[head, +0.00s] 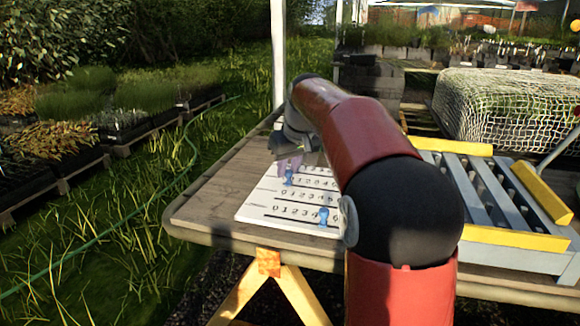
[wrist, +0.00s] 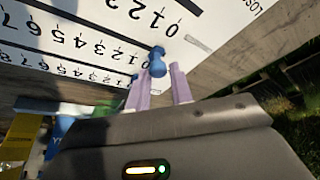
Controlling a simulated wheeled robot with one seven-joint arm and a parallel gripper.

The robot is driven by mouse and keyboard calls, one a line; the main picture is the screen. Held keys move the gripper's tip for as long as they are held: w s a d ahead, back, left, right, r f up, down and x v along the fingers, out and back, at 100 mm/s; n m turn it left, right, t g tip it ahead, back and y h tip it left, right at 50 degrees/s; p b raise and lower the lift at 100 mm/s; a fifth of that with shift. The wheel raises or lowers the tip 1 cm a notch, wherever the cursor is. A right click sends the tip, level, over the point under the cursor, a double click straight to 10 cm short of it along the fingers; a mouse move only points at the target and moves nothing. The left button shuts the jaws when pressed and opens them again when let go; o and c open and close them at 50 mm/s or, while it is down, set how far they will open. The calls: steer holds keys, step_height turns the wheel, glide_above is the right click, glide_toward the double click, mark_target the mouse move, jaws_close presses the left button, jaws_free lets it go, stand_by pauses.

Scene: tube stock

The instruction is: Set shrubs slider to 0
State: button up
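A white slider board (head: 255,208) with printed number rows and dark slots lies on the table. One blue knob (head: 289,177) stands near the low end of a middle row. Another blue knob (head: 323,216) stands near 4 and 5 on the front row. My gripper (head: 289,163) is over the board, its purple fingers behind the middle knob. In the wrist view my gripper (wrist: 159,78) is open, with a gap between the fingers. A blue knob (wrist: 157,63) shows just past the fingertips, in line with the gap, near a 0. No readable label says shrubs.
The wooden table (head: 195,207) has a bare strip left of the board. A grey slatted rack with yellow bars (head: 510,238) stands on the right. A white post (head: 278,55) rises behind the table. My arm hides the board's right part.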

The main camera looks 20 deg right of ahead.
steer(key=o, duration=0.4)
steer(key=shift+a, duration=0.1)
steer(key=v, duration=0.7)
steer(key=shift+s+r+p, duration=0.1)
steer(key=shift+r+p, duration=0.3)
steer(key=shift+s, duration=0.1)
glide_toward(294, 191)
steer(key=s+a+r, duration=0.3)
steer(key=a, duration=0.1)
steer(key=s+a+f+m, duration=0.1)
steer(key=s+a+f, duration=0.15)
steer(key=s, duration=0.55)
steer(key=shift+m+t+h, duration=0.4)
steer(key=shift+m+t, duration=0.1)
steer(key=shift+m, duration=0.1)
steer(key=s+f, duration=0.4)
steer(key=s, duration=0.1)
steer(key=s+f, duration=0.4)
steer(key=s, duration=0.1)
steer(key=s+f, duration=0.4)
steer(key=s, duration=0.1)
steer(key=shift+a+f, duration=0.4)
